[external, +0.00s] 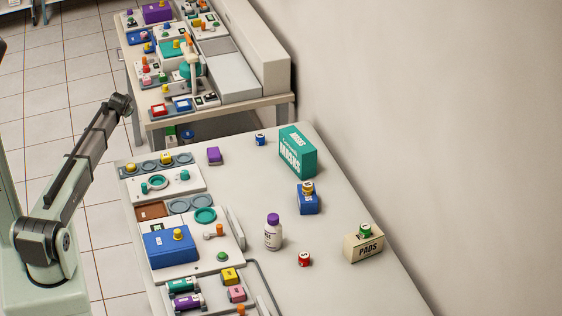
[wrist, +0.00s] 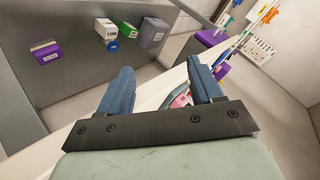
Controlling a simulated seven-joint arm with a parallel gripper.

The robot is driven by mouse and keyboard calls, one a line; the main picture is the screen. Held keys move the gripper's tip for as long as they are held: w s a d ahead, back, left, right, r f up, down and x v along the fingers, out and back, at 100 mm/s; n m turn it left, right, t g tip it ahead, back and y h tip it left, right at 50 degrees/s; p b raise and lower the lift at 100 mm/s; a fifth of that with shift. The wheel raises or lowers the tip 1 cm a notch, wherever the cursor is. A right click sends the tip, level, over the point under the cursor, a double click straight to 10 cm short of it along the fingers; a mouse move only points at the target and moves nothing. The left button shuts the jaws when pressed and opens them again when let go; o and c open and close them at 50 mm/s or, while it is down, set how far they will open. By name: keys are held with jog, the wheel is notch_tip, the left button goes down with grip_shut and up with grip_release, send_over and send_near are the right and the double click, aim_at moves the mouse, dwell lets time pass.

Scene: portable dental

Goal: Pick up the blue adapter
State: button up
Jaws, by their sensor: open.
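A small blue and white piece (external: 260,139), which looks like the blue adapter, stands upright at the back of the near table in the external view. Similar small pieces are red (external: 304,259), yellow (external: 308,187) and green (external: 366,229). My gripper (wrist: 159,66) is open in the wrist view, its two blue-grey fingers wide apart with nothing held. I cannot make out the blue adapter in the wrist view. In the external view my arm rises at the left, away from the blue piece, and the gripper's fingers cannot be made out there.
A teal masks box (external: 298,152), a blue box (external: 309,204), a white bottle with purple cap (external: 272,235) and a PADS box (external: 363,248) stand on the near table. Trays and fixtures (external: 190,225) fill its left side. Bare surface surrounds the blue piece.

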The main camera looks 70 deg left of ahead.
jog(key=w+a+r+m+y, duration=0.1)
jog(key=w+r, duration=0.3)
jog(key=r, duration=0.4)
jog(key=w+a+r+y, duration=0.1)
jog(key=w+r, duration=0.2)
jog(key=r, duration=0.5)
jog(key=w+d+r+n, duration=0.1)
jog(key=w+d+r, duration=0.35)
jog(key=w, duration=0.35)
jog(key=n+h, duration=0.5)
jog(key=h, duration=0.5)
send_near(260, 135)
jog(key=x, duration=0.4)
jog(key=shift+w+f, duration=0.1)
jog(key=shift+x, duration=3)
jog(key=shift+c, duration=0.3)
